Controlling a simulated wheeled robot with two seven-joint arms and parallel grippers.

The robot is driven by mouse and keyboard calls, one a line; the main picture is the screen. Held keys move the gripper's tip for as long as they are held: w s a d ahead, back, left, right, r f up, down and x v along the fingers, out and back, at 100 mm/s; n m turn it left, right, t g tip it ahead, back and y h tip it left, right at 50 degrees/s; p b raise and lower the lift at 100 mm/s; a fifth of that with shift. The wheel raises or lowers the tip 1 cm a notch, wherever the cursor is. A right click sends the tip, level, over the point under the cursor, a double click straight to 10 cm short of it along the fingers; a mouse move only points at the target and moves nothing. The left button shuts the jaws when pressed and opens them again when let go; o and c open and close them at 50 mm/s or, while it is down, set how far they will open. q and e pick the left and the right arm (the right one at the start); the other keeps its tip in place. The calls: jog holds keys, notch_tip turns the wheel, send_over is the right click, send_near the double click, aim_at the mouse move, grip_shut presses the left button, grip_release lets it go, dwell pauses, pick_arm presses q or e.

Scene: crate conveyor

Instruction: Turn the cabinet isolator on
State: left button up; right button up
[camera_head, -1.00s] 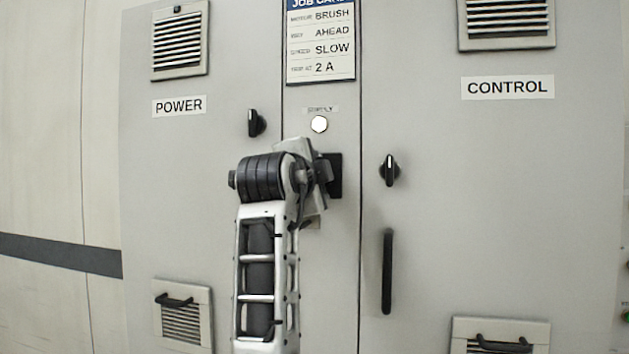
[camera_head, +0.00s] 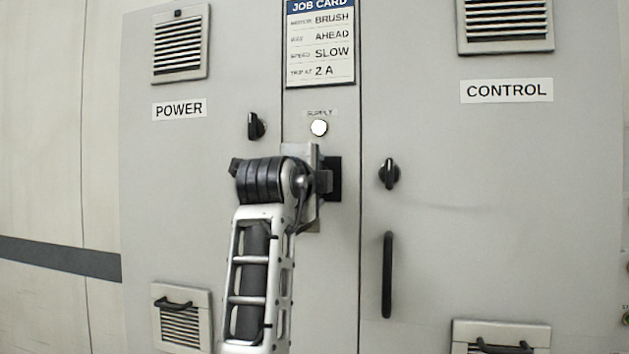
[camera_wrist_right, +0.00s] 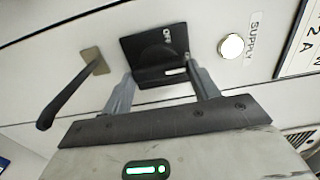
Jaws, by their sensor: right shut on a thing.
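The cabinet isolator is a black square plate that shows in the head view (camera_head: 335,165), on the narrow middle panel below the supply lamp. In the right wrist view the plate (camera_wrist_right: 172,38) carries the word OFF and a small white mark. My right gripper (camera_wrist_right: 161,78) is shut on the isolator's dark handle, one finger on each side. The fingers hide part of the handle, so its exact setting is unclear. In the head view my right gripper (camera_head: 325,182) covers the plate's left part. My left gripper is in neither view.
The white supply lamp (camera_head: 319,128) is above the isolator, with a job card (camera_head: 320,45) higher up. Black knobs flank it on the power door (camera_head: 256,126) and control door (camera_head: 389,174). A vertical black door handle (camera_head: 387,275) stands out at lower right.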

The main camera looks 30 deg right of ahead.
jog(key=o, duration=0.8)
jog(key=shift+f, duration=0.1)
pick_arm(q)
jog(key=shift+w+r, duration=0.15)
pick_arm(e)
jog(key=shift+o, duration=0.9)
pick_arm(q)
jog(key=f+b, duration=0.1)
jog(key=b, duration=0.1)
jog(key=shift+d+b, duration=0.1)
jog(key=shift+b, duration=0.3)
pick_arm(e)
jog(key=v, duration=1.6)
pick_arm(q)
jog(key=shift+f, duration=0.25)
pick_arm(e)
jog(key=shift+s+d, duration=0.1)
